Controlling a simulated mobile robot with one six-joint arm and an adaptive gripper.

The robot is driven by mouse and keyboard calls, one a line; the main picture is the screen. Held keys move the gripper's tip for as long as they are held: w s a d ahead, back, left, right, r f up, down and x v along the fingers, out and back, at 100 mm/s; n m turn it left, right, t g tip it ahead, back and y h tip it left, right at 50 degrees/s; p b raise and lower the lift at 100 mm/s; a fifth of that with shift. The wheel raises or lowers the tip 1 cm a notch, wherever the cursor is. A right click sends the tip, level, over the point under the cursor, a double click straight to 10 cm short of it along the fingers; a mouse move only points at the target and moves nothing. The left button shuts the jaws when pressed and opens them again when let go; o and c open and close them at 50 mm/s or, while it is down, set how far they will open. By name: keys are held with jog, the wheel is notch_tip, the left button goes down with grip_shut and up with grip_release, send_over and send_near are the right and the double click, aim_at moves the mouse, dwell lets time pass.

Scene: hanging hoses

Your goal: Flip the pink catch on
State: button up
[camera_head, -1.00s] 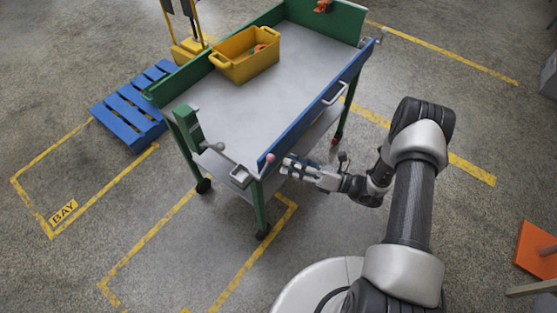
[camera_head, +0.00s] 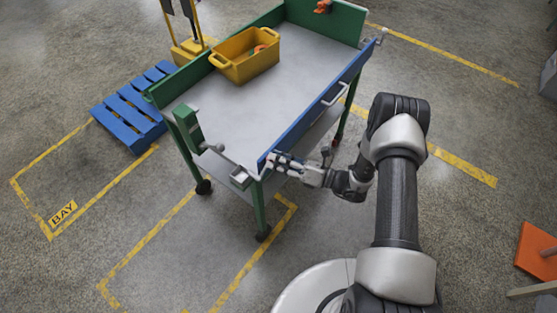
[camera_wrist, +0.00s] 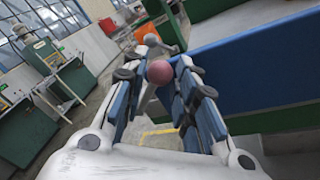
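The pink catch is a round pink knob (camera_wrist: 160,72) at the end of the cart's blue side panel (camera_head: 318,108). In the wrist view it sits between my two fingertips, close to them. My gripper (camera_head: 273,161) is at the near corner of the cart, with its fingers apart on either side of the knob. I cannot tell whether either finger touches it. In the head view my fingers cover the knob.
The cart's grey top (camera_head: 235,115) holds a yellow bin (camera_head: 245,68) at the far left. A green upright (camera_head: 188,128) stands at its left near corner. A blue pallet (camera_head: 128,108) lies left of the cart. An orange board (camera_head: 538,250) is far right.

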grip_shut()
jog(key=shift+f, duration=0.15)
jog(key=shift+w+d+f+m+t+y+b, duration=0.2)
jog(key=shift+f+m+b, duration=0.5)
jog(key=shift+m+b, duration=0.4)
jog(key=shift+w+d+f+m+t+y+b, duration=0.1)
jog(key=shift+w+f+m+t+y+b, duration=0.1)
jog(key=shift+f+m+b, duration=0.7)
jog(key=shift+w+d+f+m+t+y+b, duration=0.2)
jog(key=shift+f+m+b, duration=0.25)
jog(key=shift+m+b, duration=0.9)
jog(key=o, duration=0.5)
grip_release()
